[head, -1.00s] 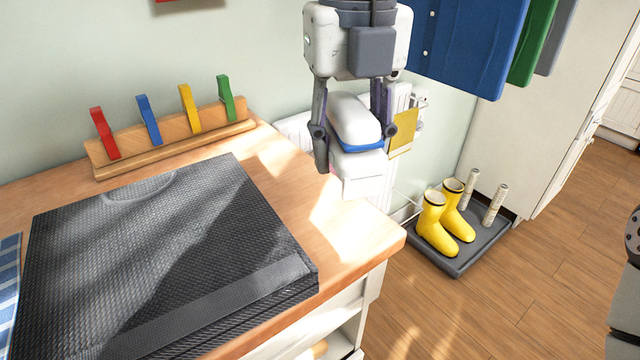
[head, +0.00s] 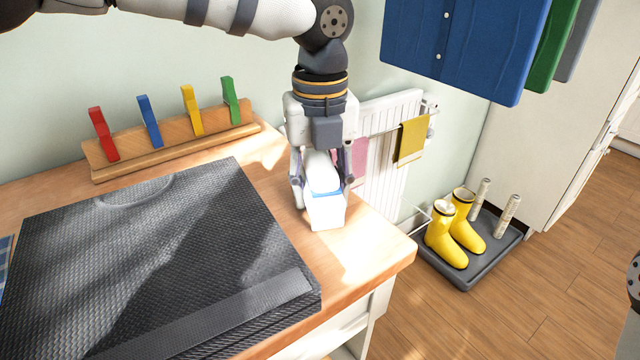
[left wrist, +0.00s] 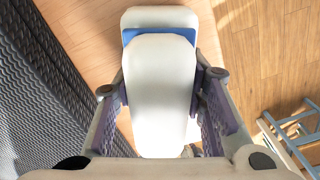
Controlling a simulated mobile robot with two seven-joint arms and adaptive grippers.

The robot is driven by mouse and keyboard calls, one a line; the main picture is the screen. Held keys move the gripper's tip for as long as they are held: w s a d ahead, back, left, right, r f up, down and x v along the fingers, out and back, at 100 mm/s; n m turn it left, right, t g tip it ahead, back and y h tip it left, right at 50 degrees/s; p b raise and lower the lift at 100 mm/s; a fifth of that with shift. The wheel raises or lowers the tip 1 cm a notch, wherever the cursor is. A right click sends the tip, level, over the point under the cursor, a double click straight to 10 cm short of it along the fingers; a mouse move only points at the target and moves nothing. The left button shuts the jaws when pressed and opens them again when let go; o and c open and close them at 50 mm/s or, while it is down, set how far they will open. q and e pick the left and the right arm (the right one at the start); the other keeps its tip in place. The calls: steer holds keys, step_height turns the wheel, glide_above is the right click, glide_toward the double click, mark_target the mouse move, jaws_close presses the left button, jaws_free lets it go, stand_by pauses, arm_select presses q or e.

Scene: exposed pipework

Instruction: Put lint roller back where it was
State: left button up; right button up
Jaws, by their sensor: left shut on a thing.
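The lint roller is white with a blue band (head: 323,175). My right gripper is not in view.
A black textured case (head: 160,260) lies on the wooden counter (head: 365,250), left of the gripper. A wooden rack with coloured pegs (head: 175,140) stands behind it. A white radiator (head: 385,165), yellow boots on a tray (head: 455,235) and hanging shirts (head: 465,45) are to the right.

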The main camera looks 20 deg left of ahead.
mark_target(320, 160)
arm_select(q)
steer(key=o, duration=1.1)
step_height(320, 160, up, 12)
steer(key=shift+r, duration=0.15)
